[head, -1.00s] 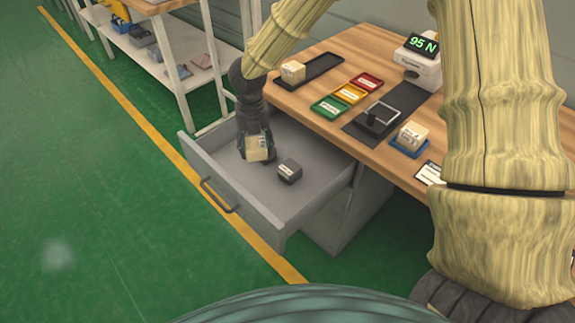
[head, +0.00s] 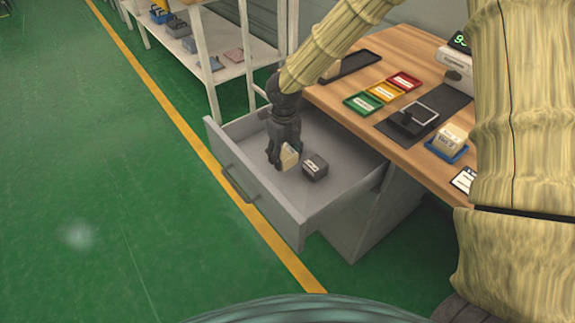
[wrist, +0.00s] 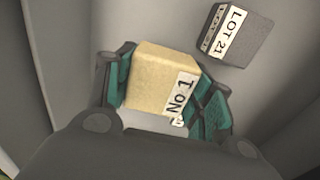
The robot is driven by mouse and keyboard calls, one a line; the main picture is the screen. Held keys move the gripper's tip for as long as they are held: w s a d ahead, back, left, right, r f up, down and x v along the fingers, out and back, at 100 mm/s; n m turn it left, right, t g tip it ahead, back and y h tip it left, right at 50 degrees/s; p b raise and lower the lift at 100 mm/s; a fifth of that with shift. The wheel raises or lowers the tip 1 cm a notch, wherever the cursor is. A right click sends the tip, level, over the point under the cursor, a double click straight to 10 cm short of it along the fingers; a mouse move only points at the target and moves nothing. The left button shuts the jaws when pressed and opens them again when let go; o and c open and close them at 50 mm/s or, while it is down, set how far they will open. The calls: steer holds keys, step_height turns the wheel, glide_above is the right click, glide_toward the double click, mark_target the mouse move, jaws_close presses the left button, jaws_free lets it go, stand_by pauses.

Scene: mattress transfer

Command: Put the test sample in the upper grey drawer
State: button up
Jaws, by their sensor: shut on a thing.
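The test sample seems to be the cream block labelled "No 1" in the wrist view (wrist: 158,80); it also shows in the head view (head: 289,157). My gripper (head: 282,158) is shut on it inside the open upper grey drawer (head: 238,165). In the wrist view the teal finger pads of my gripper (wrist: 165,95) lie on both sides of the block. I cannot tell whether the block touches the drawer floor. A dark grey block labelled "LOT 21" (wrist: 236,36) lies in the drawer beside it, apart from it, and shows in the head view (head: 315,167).
The wooden bench (head: 400,155) above the drawer holds red, yellow and green trays (head: 383,91), a black mat (head: 440,105) and a blue tray (head: 446,150) with a cream block. A white shelf (head: 225,70) stands behind. Green floor is clear at left.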

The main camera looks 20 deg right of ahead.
mark_target(284, 152)
steer(key=shift+f, duration=2.3)
steer(key=shift+f, duration=0.1)
steer(key=o, duration=1.1)
steer(key=shift+c, duration=0.2)
step_height(284, 152, up, 12)
steer(key=shift+r+p, duration=0.1)
steer(key=shift+p, duration=0.45)
